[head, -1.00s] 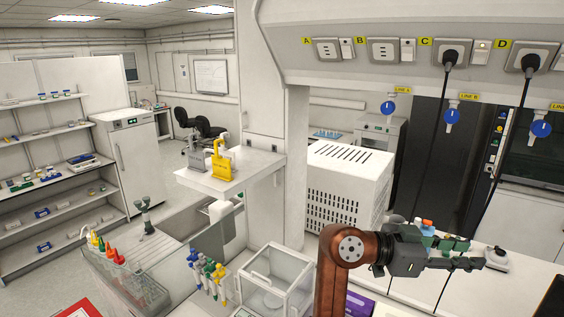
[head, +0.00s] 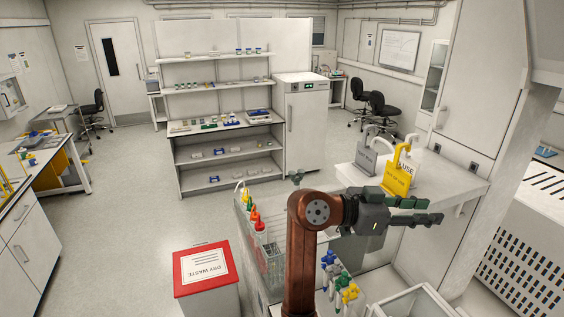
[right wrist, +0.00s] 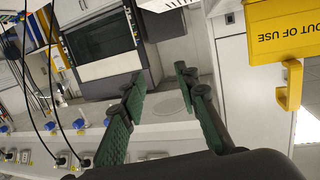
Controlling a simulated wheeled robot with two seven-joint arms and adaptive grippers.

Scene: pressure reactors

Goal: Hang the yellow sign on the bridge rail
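The yellow sign (head: 397,181) stands on a white shelf (head: 455,186), its hooked top upward, in the head view. In the right wrist view the yellow sign (right wrist: 284,36) fills the upper right, with "OUT OF USE" upside down and its hook pointing down. My right gripper (head: 437,211) appears just below and right of the sign in the head view. Its green-padded fingers are apart with nothing between them, and it does not touch the sign in the right wrist view (right wrist: 158,84). My left gripper is not in view. I cannot pick out the bridge rail.
A grey sign (head: 366,157) stands left of the yellow one, with a white object (head: 409,163) behind. Below are coloured-top bottles (head: 257,225), pipettes (head: 342,284), a clear box (head: 415,303) and a red-rimmed dry waste bin (head: 203,268). The floor at left is open.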

